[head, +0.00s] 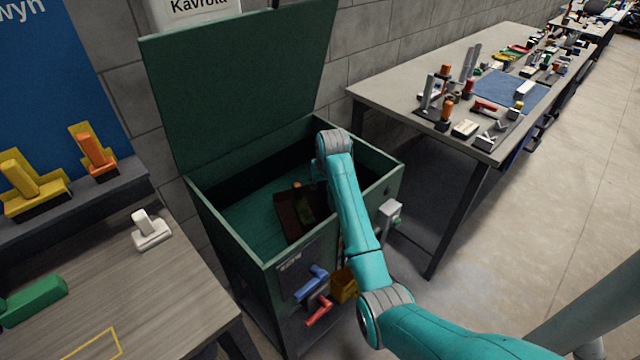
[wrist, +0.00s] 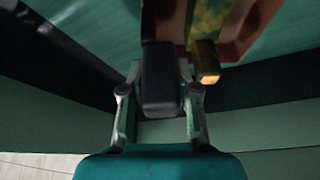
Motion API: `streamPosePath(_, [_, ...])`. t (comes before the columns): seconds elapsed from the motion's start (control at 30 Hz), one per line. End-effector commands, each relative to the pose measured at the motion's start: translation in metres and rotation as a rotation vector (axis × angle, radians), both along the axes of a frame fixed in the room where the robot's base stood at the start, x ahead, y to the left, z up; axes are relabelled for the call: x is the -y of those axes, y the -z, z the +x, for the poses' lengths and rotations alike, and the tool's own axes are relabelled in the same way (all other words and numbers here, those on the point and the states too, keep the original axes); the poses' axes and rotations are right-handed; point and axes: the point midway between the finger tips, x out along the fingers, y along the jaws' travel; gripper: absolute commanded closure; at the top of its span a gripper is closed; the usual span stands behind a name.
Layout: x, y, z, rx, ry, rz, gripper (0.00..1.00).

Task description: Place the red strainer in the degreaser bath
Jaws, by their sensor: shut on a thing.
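The degreaser bath (head: 240,262) is a dark green open box in the middle of the head view, with its lid (head: 230,95) raised. The red strainer (head: 290,218) shows as a dark red box inside the bath's opening, partly hidden behind my arm. In the wrist view, the strainer (wrist: 258,22) is at the top, with a mottled yellow-green thing (wrist: 208,17) in it. My gripper (wrist: 160,85) is shut on the strainer's dark handle (wrist: 160,70), its fingers on either side. Whether the strainer touches the bath floor, I cannot tell. My fingers are hidden in the head view.
Blue (head: 312,282) and red (head: 319,312) handles stick out at the bath's front. A wooden bench (head: 150,290) is at left, with a white-handled piece (head: 150,232) and a green one (head: 35,298). A tool-covered table (head: 400,85) stands at right; floor beyond is clear.

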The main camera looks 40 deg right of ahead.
Motion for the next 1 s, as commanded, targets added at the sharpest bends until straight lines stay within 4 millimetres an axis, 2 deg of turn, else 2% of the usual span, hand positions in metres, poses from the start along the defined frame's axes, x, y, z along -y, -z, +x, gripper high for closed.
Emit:
streamPosePath(0.3, [0.0, 0.001, 0.0, 0.002, 0.0, -0.001, 1.0])
streamPosePath(0.33, [0.0, 0.002, 0.0, 0.0, 0.0, 0.0, 0.65])
streamPosePath(0.4, [0.0, 0.001, 0.0, 0.0, 0.0, 0.0, 0.47])
streamPosePath(0.43, [0.0, 0.001, 0.0, 0.0, 0.0, 0.0, 0.45])
streamPosePath(0.77, [0.0, -0.001, 0.0, 0.001, 0.0, 0.0, 0.45])
streamPosePath(0.87, [-0.001, -0.008, -0.002, 0.002, 0.0, -0.001, 0.45])
streamPosePath(1.0, [-0.004, -0.028, -0.01, 0.004, 0.0, -0.001, 0.45])
